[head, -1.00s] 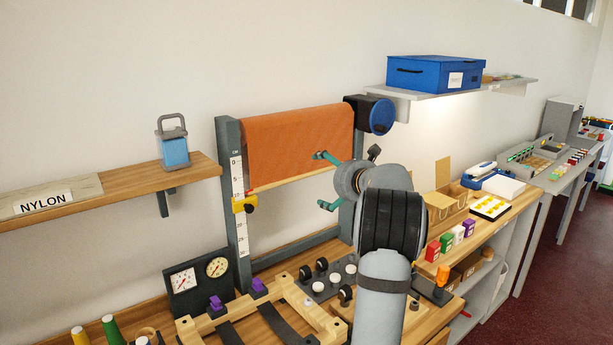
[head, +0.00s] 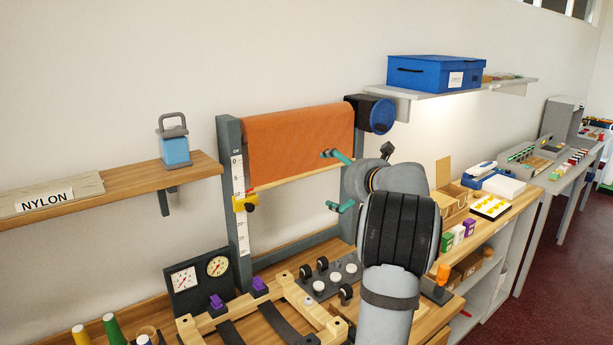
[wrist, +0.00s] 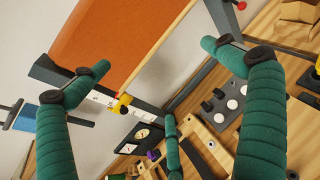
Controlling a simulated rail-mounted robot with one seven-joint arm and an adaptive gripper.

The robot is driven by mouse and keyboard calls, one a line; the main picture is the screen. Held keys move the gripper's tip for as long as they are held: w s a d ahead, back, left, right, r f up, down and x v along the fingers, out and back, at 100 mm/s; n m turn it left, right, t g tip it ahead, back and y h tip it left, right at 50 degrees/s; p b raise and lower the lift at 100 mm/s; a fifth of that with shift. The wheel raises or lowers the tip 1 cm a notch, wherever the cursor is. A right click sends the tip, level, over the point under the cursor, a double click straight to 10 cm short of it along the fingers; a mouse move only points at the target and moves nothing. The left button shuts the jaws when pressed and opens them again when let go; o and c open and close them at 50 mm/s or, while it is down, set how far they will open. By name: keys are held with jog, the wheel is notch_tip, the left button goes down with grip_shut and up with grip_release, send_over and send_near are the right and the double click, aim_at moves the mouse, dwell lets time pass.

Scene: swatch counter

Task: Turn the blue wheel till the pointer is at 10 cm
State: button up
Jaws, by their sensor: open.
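The blue wheel (head: 382,116) sits on a black housing at the top right of the cloth frame, and I do not make it out in the wrist view. Orange cloth (head: 298,143) hangs from the frame's top. The yellow pointer (head: 245,203) with a black knob is on the left post's white centimetre scale (head: 239,172), around or just below the 10 mark; the exact reading is too small to tell. The pointer also shows in the wrist view (wrist: 122,104). My gripper (head: 331,181) has green fingers, spread open and empty (wrist: 155,58), below and left of the wheel, apart from it.
A grey shelf with a blue box (head: 436,73) is right of the wheel. A wooden shelf (head: 130,188) with a lantern-like blue object (head: 175,150) is at left. The bench below holds two dials (head: 200,281), a wooden frame and white knobs. Wall space above the cloth is clear.

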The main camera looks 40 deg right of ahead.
jog(key=shift+s+a+r, duration=0.1)
jog(key=shift+s+r, duration=0.05)
jog(key=shift+s, duration=0.35)
